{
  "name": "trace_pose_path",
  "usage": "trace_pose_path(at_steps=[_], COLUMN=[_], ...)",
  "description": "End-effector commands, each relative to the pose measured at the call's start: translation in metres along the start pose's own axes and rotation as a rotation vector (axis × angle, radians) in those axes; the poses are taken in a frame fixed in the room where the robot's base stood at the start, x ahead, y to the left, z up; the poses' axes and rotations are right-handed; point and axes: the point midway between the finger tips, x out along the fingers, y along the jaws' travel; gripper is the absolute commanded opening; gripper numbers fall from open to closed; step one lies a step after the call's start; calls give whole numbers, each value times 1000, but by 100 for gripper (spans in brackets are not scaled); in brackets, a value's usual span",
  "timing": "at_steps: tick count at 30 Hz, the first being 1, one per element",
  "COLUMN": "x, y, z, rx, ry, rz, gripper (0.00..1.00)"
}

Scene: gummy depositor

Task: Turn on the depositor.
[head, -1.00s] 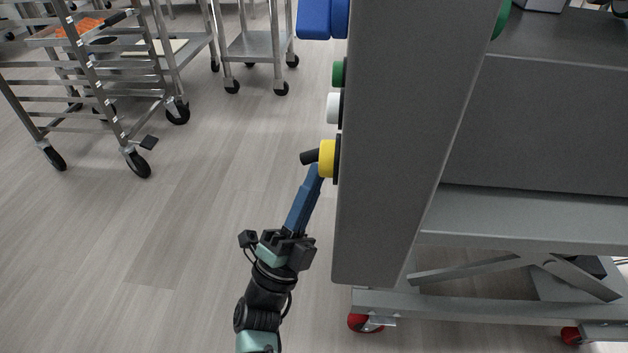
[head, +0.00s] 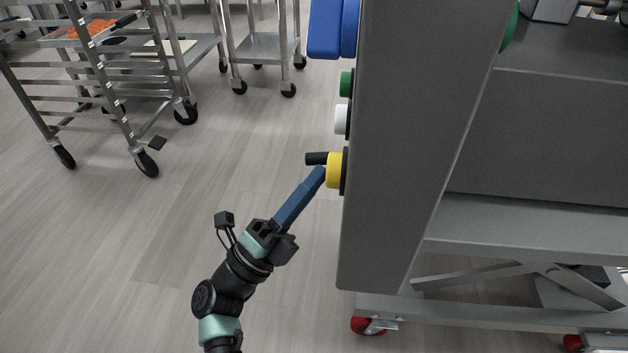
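The depositor (head: 415,150) is a large grey machine on a wheeled frame at the right of the head view. On its left face are a blue part (head: 334,28), a green button (head: 346,84), a white knob (head: 341,119) and a yellow-based switch (head: 334,171) with a black handle (head: 316,158). The handle points left, about level. My gripper (head: 321,172) has blue fingers, with the tips at the underside of the switch. I cannot tell whether they touch it. The fingers overlap in this view, so their opening is hidden.
A wheeled metal rack (head: 103,113) stands at the left, with an orange-filled tray (head: 92,29) near it. A metal cart (head: 262,46) stands at the back. The floor (head: 190,230) between the rack and the depositor is clear. Red casters (head: 367,325) support the depositor.

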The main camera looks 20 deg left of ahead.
Motion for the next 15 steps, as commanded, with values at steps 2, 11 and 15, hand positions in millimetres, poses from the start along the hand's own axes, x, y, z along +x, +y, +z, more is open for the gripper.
trace_pose_path(at_steps=[2,11,15], x=[2,4,5], y=[-4,-8,-11], z=[4,6,8], rx=[16,67,103], ry=[8,56,92], rz=[8,57,94], gripper=[0,0,0])
